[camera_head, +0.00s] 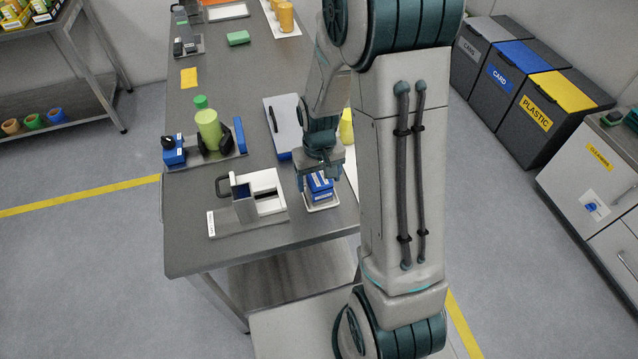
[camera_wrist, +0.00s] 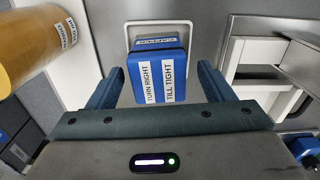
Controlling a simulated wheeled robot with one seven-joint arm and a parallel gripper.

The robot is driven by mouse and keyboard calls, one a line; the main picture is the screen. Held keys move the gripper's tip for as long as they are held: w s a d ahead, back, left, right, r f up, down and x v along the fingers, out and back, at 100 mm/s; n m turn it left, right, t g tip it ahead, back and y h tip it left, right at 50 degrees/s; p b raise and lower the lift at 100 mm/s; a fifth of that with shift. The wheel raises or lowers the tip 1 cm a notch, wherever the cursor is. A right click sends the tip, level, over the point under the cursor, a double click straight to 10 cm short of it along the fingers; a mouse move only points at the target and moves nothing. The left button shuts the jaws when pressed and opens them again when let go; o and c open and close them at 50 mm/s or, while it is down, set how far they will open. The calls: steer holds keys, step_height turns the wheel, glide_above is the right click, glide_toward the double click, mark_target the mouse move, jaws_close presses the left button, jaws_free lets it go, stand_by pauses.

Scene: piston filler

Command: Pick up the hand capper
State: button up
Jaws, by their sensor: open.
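The hand capper is a blue block (camera_wrist: 157,72) with white labels reading "TURN RIGHT" and "TILL TIGHT" in the wrist view. My gripper (camera_wrist: 160,80) is open, with one finger on each side of the block and a visible gap on both sides. In the head view my gripper (camera_head: 320,172) is above the block and partly covers it. I cannot tell how far the fingertips reach down along it.
A white fixture with a dark handle (camera_head: 262,190) stands left of the tray. A yellow cylinder (camera_wrist: 35,45) is close on the left in the wrist view. A white and blue box (camera_head: 285,125) lies behind. A bottle filler with a green cylinder (camera_head: 208,130) stands at left.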

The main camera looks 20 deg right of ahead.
steer(key=shift+f+p, duration=0.3)
steer(key=shift+f, duration=1.6)
steer(key=c, duration=1.3)
steer(key=shift+o, duration=0.2)
steer(key=shift+r, duration=0.1)
